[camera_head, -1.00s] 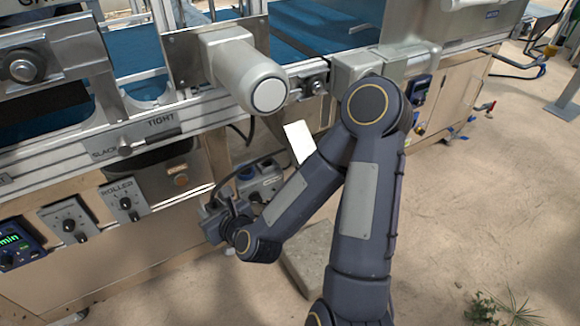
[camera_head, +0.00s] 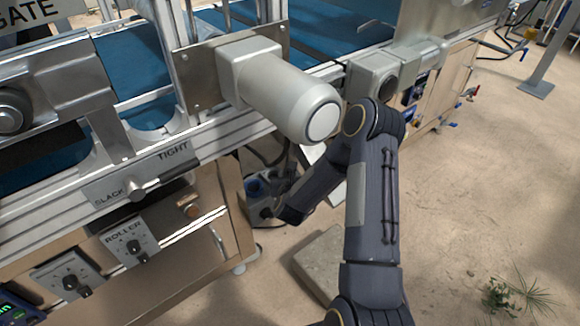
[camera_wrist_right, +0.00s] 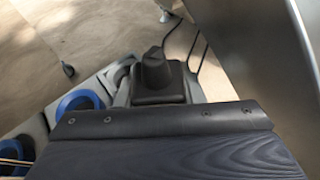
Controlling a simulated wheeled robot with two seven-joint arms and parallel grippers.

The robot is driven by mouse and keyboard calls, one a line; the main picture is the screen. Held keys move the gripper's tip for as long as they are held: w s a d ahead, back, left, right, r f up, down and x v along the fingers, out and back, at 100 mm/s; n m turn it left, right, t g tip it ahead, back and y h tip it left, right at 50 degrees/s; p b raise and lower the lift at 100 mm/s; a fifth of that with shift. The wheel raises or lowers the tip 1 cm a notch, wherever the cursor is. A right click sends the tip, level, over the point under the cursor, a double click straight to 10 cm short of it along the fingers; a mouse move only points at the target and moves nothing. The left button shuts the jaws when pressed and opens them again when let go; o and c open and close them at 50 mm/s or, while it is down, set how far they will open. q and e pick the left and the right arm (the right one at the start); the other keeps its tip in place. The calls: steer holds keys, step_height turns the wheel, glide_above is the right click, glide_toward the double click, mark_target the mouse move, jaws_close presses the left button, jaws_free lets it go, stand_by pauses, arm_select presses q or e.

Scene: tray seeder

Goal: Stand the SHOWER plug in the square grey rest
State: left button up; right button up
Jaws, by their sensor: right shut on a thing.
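In the right wrist view my right gripper (camera_wrist_right: 158,118) is shut. A dark plug-like piece (camera_wrist_right: 155,78) with a tapered boot on a square base stands just past its dark front edge; I take this as the held plug. No SHOWER lettering is readable. A thin black cable (camera_wrist_right: 193,48) runs close by it. I cannot make out the square grey rest. My left gripper is not in view.
A grey unit with round blue sockets (camera_wrist_right: 82,103) is close beside the gripper; it also shows in the head view (camera_head: 254,187). A steel panel (camera_wrist_right: 265,45) is close on the right. A stone slab (camera_head: 318,262) lies on the floor.

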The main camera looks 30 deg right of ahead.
steer(key=shift+w+d+p, duration=0.15)
steer(key=shift+w+p, duration=0.3)
steer(key=shift+w, duration=0.6)
steer(key=shift+w+a+p, duration=0.2)
steer(key=shift+w+p, duration=0.6)
steer(key=shift+w, duration=1.45)
steer(key=shift+w+f+b, duration=0.15)
steer(key=shift+w+b, duration=0.2)
steer(key=shift+b, duration=0.1)
steer(key=shift+w+a+b, duration=0.1)
steer(key=shift+w+b, duration=0.25)
steer(key=shift+w, duration=0.6)
steer(key=shift+f+b, duration=0.95)
steer(key=shift+b, duration=0.35)
steer(key=shift+f+b, duration=0.2)
steer(key=shift+b, duration=0.4)
steer(key=shift+f+b, duration=0.4)
steer(key=shift+b, duration=0.1)
